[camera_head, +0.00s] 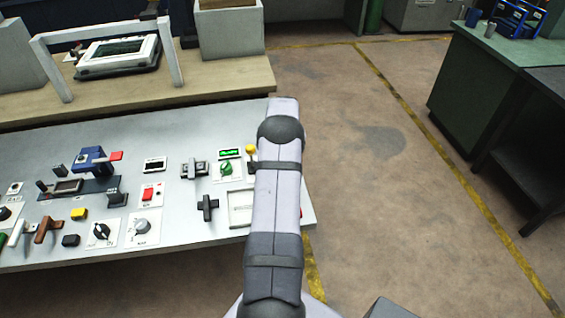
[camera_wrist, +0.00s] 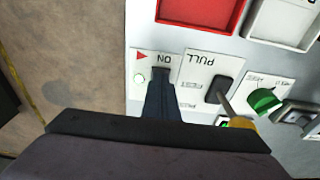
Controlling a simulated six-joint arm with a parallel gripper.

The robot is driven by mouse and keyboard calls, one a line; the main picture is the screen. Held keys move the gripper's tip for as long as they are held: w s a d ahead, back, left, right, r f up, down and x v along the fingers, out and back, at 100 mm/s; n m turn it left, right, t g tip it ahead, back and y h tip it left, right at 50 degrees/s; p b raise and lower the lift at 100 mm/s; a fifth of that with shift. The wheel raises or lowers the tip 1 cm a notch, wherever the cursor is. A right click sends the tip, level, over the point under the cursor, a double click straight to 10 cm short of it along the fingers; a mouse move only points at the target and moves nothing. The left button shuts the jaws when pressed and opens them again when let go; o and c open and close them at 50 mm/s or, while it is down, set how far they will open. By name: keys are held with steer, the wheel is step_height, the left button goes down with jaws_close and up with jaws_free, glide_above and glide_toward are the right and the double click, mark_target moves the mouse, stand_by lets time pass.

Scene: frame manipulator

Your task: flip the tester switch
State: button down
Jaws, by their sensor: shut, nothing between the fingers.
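In the wrist view, my gripper (camera_wrist: 161,75) is shut, its dark fingers together and empty over a white plate marked "ON" (camera_wrist: 163,58) with a red triangle. The fingertips overlap the plate's lower part; I cannot tell whether they touch it. No switch lever shows clearly there; the fingers may hide the tester switch. Next to it is a "PULL" plate (camera_wrist: 208,64) with a black part (camera_wrist: 218,89), and a thin rod with a yellow ball (camera_wrist: 243,131). In the head view my arm hides the gripper and this panel end.
A green knob (camera_wrist: 265,100) sits beside the rod; it also shows in the head view (camera_head: 226,169). A red tray (camera_wrist: 200,11) and a white tray (camera_wrist: 284,20) lie at the top of the wrist view. Several controls crowd the grey panel (camera_head: 165,250); open floor (camera_head: 400,220) lies right.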

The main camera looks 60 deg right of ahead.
steer(key=shift+r, duration=0.15)
step_height(320, 180, up, 7)
steer(key=p, duration=0.4)
stand_by(0.4)
stand_by(0.3)
